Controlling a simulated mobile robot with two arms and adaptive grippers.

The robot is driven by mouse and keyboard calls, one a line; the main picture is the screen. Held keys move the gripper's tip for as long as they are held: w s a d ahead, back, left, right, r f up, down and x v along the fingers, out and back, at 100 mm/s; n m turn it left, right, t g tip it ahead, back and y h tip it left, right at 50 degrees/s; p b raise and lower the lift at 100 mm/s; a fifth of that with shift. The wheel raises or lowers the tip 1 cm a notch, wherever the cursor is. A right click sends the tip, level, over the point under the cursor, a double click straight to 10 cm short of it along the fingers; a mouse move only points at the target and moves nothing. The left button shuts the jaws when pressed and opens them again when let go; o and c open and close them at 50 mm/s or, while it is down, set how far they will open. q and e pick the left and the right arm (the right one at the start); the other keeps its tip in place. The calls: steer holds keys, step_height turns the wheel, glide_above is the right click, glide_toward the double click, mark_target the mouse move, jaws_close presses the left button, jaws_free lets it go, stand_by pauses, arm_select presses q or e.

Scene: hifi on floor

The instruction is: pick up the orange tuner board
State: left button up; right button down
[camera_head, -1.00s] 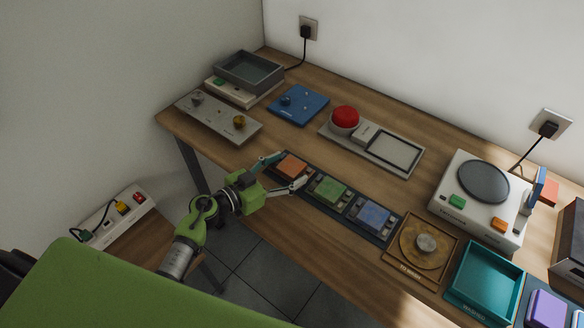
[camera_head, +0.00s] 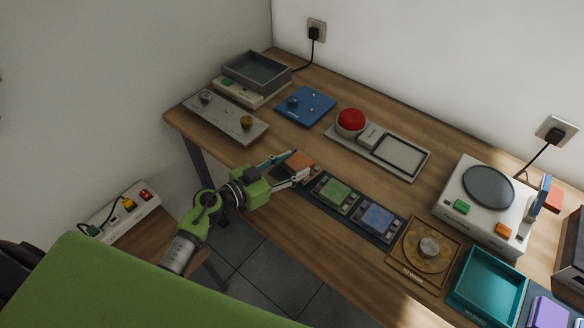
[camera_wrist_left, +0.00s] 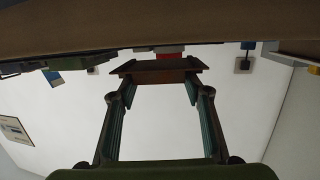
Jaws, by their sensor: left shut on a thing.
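The orange tuner board (camera_head: 299,160) is in my left gripper (camera_head: 291,169), whose fingers are shut on its two sides. It seems held slightly above the left end of the dark rack (camera_head: 315,205). In the left wrist view the board (camera_wrist_left: 160,65) shows dark, edge-on, between the fingertips of my left gripper (camera_wrist_left: 155,75). A green board (camera_head: 336,193) and a blue board (camera_head: 377,217) sit in the rack to its right. My right gripper is in neither view.
A grey panel with knobs (camera_head: 225,118) lies to the left of the gripper, and a blue plate (camera_head: 306,106) behind. A grey panel with a red dome (camera_head: 351,120) stands behind to the right.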

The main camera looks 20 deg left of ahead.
arm_select(q)
steer(key=s+r+m+g+h+b, duration=0.2)
steer(key=s+r+m+g+h, duration=0.2)
steer(key=s+r, duration=1.2)
steer(key=shift+a+r+m+h+b, duration=0.3)
steer(key=shift+r+m+h+b, duration=0.1)
steer(key=shift+r, duration=0.05)
